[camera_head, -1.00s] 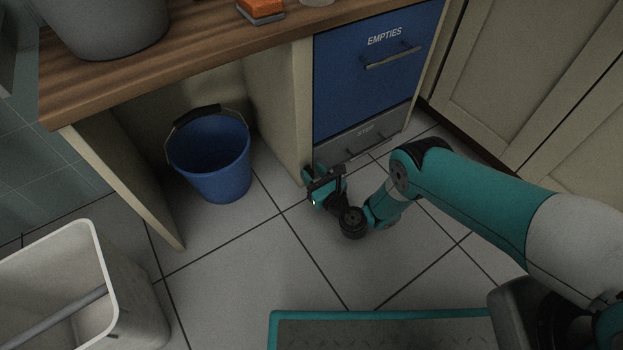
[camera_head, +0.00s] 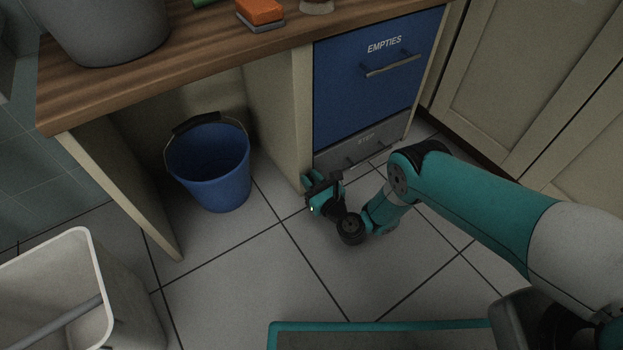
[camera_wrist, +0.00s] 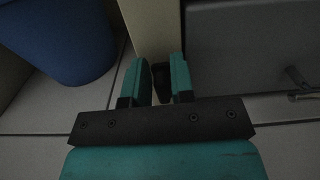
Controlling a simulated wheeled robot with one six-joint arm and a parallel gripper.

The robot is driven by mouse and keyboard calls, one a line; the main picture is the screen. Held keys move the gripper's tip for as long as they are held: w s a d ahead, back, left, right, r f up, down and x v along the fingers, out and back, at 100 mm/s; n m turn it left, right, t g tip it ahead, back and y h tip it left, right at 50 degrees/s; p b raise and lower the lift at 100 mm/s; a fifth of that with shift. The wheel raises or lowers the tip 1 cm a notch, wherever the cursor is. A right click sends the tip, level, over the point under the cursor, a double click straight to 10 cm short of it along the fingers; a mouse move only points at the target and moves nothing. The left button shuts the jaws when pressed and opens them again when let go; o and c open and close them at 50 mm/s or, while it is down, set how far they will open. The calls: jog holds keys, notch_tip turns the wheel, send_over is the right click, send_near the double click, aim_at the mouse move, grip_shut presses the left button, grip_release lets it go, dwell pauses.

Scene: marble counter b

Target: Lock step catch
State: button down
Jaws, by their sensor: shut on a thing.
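The grey drawer front marked STEP (camera_head: 362,148) sits at floor level under the blue EMPTIES drawer and looks closed. Its grey face (camera_wrist: 250,45) fills the upper right of the wrist view, with a metal handle at the edge. My gripper (camera_head: 309,183) is low, at the foot of the cream panel left of the step. In the wrist view, its two teal fingers (camera_wrist: 160,78) are shut on a small dark piece (camera_wrist: 161,80), likely the step catch, in front of the panel's edge. The head view does not show this piece clearly, and its locked or unlocked position cannot be told.
A blue bucket (camera_head: 211,165) stands under the counter to the left, near my gripper. The blue EMPTIES drawer (camera_head: 370,85) is shut above the step. A white bin (camera_head: 125,310) is at lower left. A teal-edged platform (camera_head: 390,325) lies in front; tiled floor between is clear.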

jog(key=n, duration=0.1)
jog(key=n+p, duration=0.1)
jog(key=n, duration=0.2)
jog(key=shift+s+a, duration=0.15)
jog(key=shift+a, duration=0.1)
jog(key=n+p, duration=0.1)
jog(key=n, duration=0.1)
jog(key=n+p, duration=0.1)
jog(key=n, duration=0.2)
jog(key=shift+s+a+f, duration=0.1)
jog(key=shift+a+f, duration=0.05)
jog(key=n, duration=0.3)
jog(key=n+p, duration=0.1)
jog(key=shift+a+f, duration=0.1)
jog(key=shift+f, duration=0.15)
jog(key=shift+s+f+n+p, duration=0.15)
jog(key=shift+n+p, duration=0.1)
jog(key=shift+n, duration=0.85)
jog(key=shift+w+f+n+p, duration=0.1)
jog(key=shift+n+p, duration=0.1)
jog(key=shift+n, duration=0.9)
jog(key=c, duration=1.2)
grip_release()
jog(key=shift+o, duration=0.2)
jog(key=shift+s, duration=0.1)
